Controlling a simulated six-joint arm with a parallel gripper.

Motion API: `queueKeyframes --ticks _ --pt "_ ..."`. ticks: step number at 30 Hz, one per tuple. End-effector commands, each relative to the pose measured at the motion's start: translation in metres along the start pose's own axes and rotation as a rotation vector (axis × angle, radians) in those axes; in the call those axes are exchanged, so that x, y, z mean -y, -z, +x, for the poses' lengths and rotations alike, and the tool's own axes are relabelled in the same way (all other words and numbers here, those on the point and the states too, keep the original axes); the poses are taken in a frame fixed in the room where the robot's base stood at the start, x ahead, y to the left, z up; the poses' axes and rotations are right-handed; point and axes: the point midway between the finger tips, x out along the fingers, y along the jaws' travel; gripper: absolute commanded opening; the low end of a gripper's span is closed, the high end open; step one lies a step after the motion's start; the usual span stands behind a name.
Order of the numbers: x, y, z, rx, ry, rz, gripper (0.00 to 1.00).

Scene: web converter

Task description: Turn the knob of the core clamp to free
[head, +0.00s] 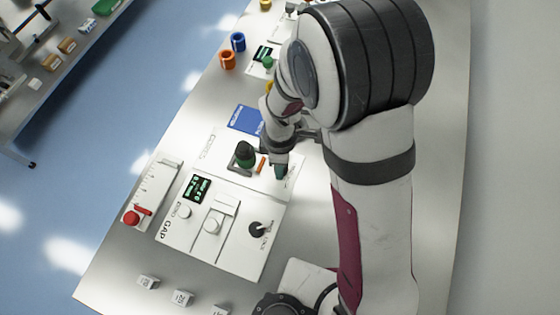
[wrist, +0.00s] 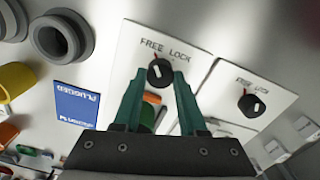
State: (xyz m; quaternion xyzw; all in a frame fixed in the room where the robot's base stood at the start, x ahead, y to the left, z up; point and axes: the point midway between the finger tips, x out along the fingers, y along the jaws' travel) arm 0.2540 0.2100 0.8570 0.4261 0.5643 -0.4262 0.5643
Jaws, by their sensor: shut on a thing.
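My gripper (wrist: 161,78) is shut on a round black knob (wrist: 160,73) with a white line, its two teal fingers on either side. The knob sits on a white panel (wrist: 128,52) under the printed words FREE and LOCK. A short red mark shows at its upper edge; which word the knob points to is too small to tell. In the head view my gripper (head: 281,171) reaches down at the right side of this panel (head: 225,155), and the knob is hidden there. The name core clamp is not readable in either view.
A similar black knob (wrist: 251,104) with FREE and LOCK is on the neighbouring GAP panel (head: 190,238). A blue card (head: 245,120) lies behind.

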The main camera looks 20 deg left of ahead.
Motion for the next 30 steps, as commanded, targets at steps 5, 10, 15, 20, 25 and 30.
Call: queueKeyframes --ticks 5,10,15,20,25,30 --pt "0.0 0.0 0.0 0.0 0.0 -0.001 0.59" --pt "0.0 0.0 0.0 0.0 0.0 0.0 0.71" --pt "0.0 0.0 -0.001 0.0 0.0 0.0 0.71" --pt "-0.001 0.001 -0.021 -0.002 -0.004 0.0 0.71" --pt "-0.002 0.001 -0.074 -0.003 -0.008 0.0 0.71" --pt "-0.001 0.001 -0.125 -0.002 -0.006 0.0 0.71"
